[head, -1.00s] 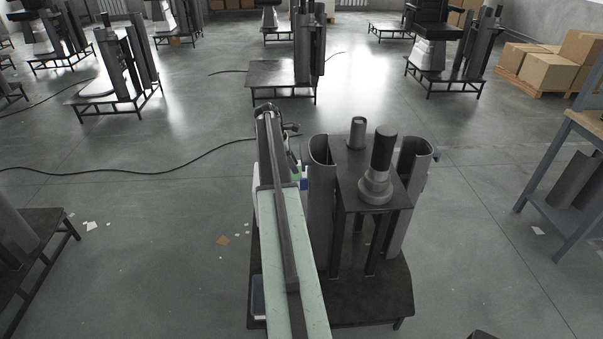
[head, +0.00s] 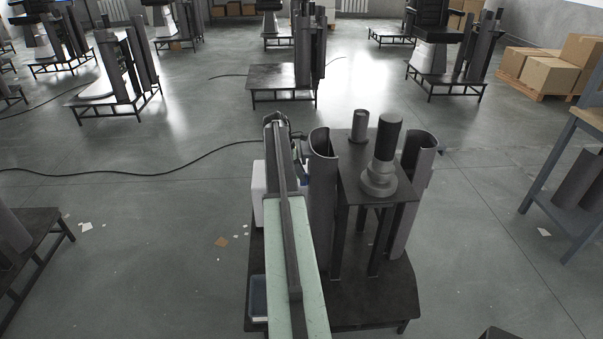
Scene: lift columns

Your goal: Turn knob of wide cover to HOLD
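Two dark grey curved covers stand upright on the low black stand in front of me. The left cover (head: 321,200) is right beside my arm, and the right cover (head: 414,195) is on the far side of a small raised table. I cannot tell which is the wide cover. A small dark knob-like part (head: 440,150) sticks out from the right cover's edge. No HOLD marking is readable. My gripper (head: 282,122) is at the far end of my arm, close to the left cover's upper left side. Its fingers are too small and dark to tell open from shut.
The raised table (head: 352,182) carries a dark column with a flared base (head: 380,165) and a short cylinder (head: 359,125). A white box (head: 259,192) stands left of my arm. A black cable (head: 150,174) crosses the floor. A workbench (head: 575,150) is at right.

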